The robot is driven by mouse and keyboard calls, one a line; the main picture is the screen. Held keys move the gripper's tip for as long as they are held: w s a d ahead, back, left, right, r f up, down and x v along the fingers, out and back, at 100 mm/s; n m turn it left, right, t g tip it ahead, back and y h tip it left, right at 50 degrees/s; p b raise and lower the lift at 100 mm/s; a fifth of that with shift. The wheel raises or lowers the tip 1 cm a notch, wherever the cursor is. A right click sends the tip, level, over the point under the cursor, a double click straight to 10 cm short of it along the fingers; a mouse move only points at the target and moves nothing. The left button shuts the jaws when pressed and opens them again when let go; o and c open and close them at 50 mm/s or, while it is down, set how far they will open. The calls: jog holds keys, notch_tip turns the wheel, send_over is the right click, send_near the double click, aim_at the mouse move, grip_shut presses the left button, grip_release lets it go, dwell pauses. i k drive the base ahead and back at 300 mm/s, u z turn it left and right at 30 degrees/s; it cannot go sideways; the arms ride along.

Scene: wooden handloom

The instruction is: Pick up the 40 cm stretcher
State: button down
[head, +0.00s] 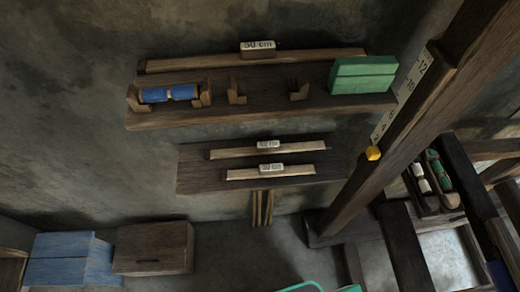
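Three pale wooden stretchers with white labels are on the wall. The longest stretcher (320,57), labelled 50 cm, lies along the back of the upper shelf. Two shorter ones lie one above the other on the lower dark board. The upper of these (235,153) has a blurred label that seems to read 40 cm. The lower one (250,174) is shorter and its label seems to read 30 cm. Nothing covers the two shorter stretchers. My gripper is not in view.
A dark loom post (400,120) slants up at the right. A blue box (60,260) and a wooden box (152,248) stand below left.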

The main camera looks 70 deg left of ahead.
aim_at(274, 147)
jog(key=u, duration=2.65)
